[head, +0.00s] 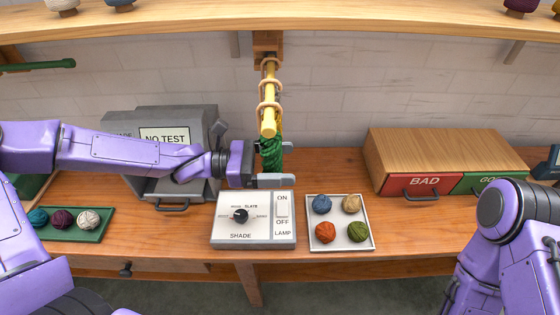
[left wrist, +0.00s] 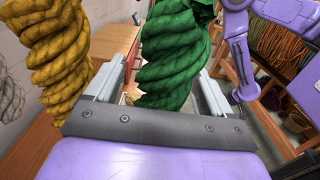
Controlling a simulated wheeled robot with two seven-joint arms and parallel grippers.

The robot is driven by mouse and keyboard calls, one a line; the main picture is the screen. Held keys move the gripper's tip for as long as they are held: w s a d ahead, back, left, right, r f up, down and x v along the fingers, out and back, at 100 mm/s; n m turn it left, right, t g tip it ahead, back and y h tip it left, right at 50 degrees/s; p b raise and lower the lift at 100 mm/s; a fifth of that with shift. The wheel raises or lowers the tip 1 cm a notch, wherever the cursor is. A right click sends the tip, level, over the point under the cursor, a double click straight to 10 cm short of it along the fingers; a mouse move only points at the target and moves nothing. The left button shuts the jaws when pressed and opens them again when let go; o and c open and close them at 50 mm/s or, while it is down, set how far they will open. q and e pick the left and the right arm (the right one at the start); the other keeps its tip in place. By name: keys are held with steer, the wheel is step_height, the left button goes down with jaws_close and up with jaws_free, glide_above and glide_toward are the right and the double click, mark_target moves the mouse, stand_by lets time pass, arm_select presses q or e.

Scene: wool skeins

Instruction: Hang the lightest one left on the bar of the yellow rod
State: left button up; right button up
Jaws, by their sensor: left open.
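The yellow rod (head: 268,118) sticks out from the wall bracket toward me, with several pale loops around it. A dark green twisted skein (head: 271,152) hangs at its front end. My left gripper (head: 281,164) is open at this skein. In the left wrist view the green skein (left wrist: 175,62) stands between the two open fingers of my left gripper (left wrist: 158,92); I cannot tell whether they touch it. A golden yellow skein (left wrist: 58,50) hangs to its left, and a greyish white skein (left wrist: 9,95) shows at the far left edge. My right gripper is not in view.
On the table are a SHADE and LAMP control box (head: 255,240), a white tray (head: 341,242) of coloured balls and a green tray (head: 65,236) of balls. A grey NO TEST box (head: 190,120) and a wooden BAD drawer unit (head: 425,150) stand behind. A shelf (head: 380,22) runs above.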

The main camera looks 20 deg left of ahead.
arm_select(q)
steer(key=shift+a, duration=0.1)
steer(key=shift+s+a, duration=0.1)
steer(key=shift+a, duration=0.25)
steer(key=p+v, duration=0.1)
steer(key=v, duration=0.8)
steer(key=shift+s+a+p, duration=0.15)
steer(key=shift+a+p, duration=0.15)
steer(key=shift+p, duration=0.1)
